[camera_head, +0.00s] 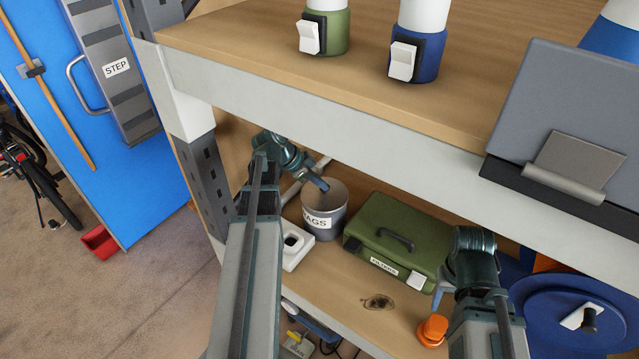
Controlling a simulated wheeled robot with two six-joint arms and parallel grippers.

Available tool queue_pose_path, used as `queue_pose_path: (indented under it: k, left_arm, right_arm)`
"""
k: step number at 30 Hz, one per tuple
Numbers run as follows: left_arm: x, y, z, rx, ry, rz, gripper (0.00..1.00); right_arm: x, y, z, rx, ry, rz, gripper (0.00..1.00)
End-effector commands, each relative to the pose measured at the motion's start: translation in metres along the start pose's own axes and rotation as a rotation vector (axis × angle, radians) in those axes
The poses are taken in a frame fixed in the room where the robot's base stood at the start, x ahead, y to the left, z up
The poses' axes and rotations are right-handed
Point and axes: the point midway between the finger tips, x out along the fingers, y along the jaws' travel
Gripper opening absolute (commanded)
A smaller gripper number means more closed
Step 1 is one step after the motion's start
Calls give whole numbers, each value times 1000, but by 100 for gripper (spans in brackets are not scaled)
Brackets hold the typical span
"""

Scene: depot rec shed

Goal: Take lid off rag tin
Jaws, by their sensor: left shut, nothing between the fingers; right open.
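The grey rag tin (322,225), labelled "RAGS", stands upright on the lower shelf. Its round top (338,197) is a brownish-grey disc, partly covered by my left gripper. I cannot clearly tell lid from opening there. My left gripper (320,185) reaches in from the left, its shut, empty fingertips over the middle of the tin's top. Whether they touch it is unclear. My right gripper (440,290) is open and empty, right of the tin, in front of the green box's right end. Its fingers are partly hidden by its own wrist.
The green box (368,231) with a dark handle sits close right of the tin. An orange object (432,330) and blue round lid (550,308) lie right.

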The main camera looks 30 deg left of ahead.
Motion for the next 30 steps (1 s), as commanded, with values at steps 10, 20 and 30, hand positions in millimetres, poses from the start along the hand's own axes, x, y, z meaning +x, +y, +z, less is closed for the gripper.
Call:
queue_pose_path:
  k: [10,20,30]
  left_arm:
    - [-19,4,34,-1,-15,6,0]
    - [-30,3,51,2,-15,7,0]
    - [-38,3,44,2,-15,7,0]
  right_arm:
    - [3,0,0,0,0,0,50]
    - [4,0,0,0,0,0,50]
    - [-7,1,0,0,0,0,50]
